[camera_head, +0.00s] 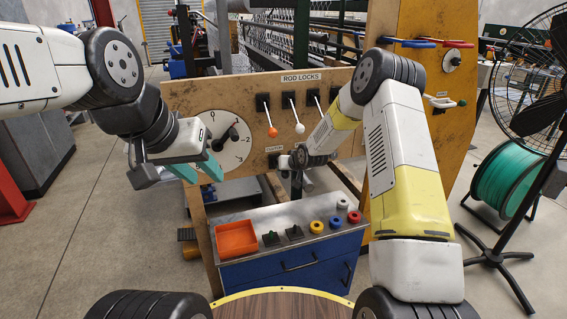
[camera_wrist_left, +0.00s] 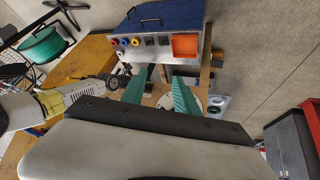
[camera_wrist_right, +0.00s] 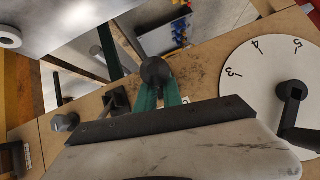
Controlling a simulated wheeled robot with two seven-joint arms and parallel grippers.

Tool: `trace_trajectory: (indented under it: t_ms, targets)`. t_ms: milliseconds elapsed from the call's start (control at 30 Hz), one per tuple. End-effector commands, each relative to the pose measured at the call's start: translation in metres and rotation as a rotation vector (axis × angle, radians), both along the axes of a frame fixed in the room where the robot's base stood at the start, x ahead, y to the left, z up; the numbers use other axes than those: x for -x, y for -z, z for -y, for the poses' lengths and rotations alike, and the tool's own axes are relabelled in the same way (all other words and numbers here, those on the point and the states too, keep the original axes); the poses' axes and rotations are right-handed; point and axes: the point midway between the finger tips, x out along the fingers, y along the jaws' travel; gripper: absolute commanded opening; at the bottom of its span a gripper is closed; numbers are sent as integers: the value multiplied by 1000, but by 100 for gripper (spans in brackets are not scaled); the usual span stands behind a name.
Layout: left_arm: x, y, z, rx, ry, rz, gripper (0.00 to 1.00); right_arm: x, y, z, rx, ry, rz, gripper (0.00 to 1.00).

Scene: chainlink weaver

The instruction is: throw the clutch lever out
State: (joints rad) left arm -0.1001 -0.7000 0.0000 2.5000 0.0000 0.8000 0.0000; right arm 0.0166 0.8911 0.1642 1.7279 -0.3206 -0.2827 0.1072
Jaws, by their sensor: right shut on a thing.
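A dark round knob (camera_wrist_right: 157,71) shows at the fingertips of my right gripper (camera_wrist_right: 160,90) in the right wrist view. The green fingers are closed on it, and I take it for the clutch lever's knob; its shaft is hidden. In the head view my right gripper (camera_head: 300,158) is at the lower part of the wooden panel (camera_head: 340,140), beside a small label, and my forearm hides much of it. My left gripper (camera_head: 202,170) is open and empty in front of the dial. Its teal fingers stand apart in the left wrist view (camera_wrist_left: 158,95).
The numbered dial (camera_head: 218,140) has a black crank handle. Rod-lock levers with an orange knob (camera_head: 273,132) and a white knob (camera_head: 299,128) stand above my right gripper. A blue cabinet (camera_head: 290,262) below carries an orange tray (camera_head: 236,239) and several buttons.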

Motion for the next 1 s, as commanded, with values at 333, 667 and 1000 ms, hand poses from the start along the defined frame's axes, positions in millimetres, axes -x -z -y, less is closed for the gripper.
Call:
trace_trajectory:
  t_ms: [333,667,1000]
  targets:
    - [0,0,0,0,0,0,36,0,-4,-9,-6,-13,8,0]
    - [-9,2,3,28,-27,-52,0,1,-5,-10,-6,-14,9,0]
    - [-67,20,29,215,-185,-349,0,1,-5,-10,-6,-14,9,0]
